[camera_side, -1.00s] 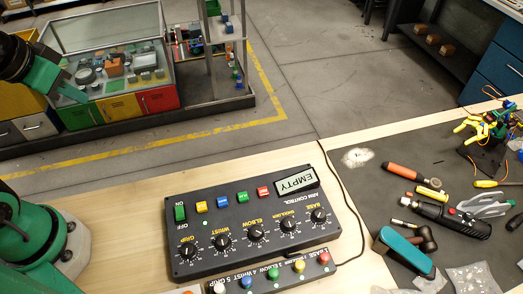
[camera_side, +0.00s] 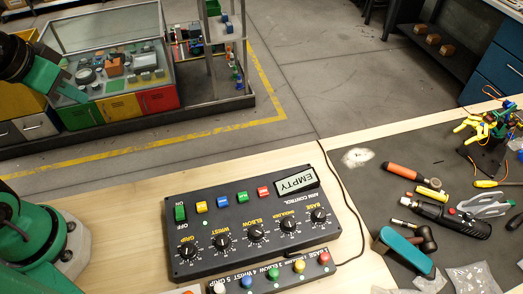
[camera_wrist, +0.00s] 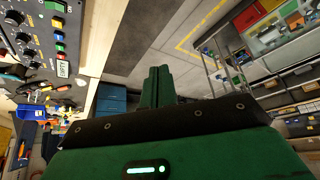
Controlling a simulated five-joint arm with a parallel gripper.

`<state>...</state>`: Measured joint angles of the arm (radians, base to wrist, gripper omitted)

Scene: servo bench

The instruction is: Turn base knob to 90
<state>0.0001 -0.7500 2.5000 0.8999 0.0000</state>
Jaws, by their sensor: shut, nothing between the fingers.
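The base knob (camera_side: 318,215) is a small black dial with a white pointer at the right end of the control box's knob row in the side view, below the label BASE. Its exact setting is too small to read. Nothing touches the base knob.
A strip with several coloured buttons (camera_side: 272,273) lies along the box's lower edge. A black cable (camera_side: 345,195) runs down its right side. Bare wood surrounds the box's left side.

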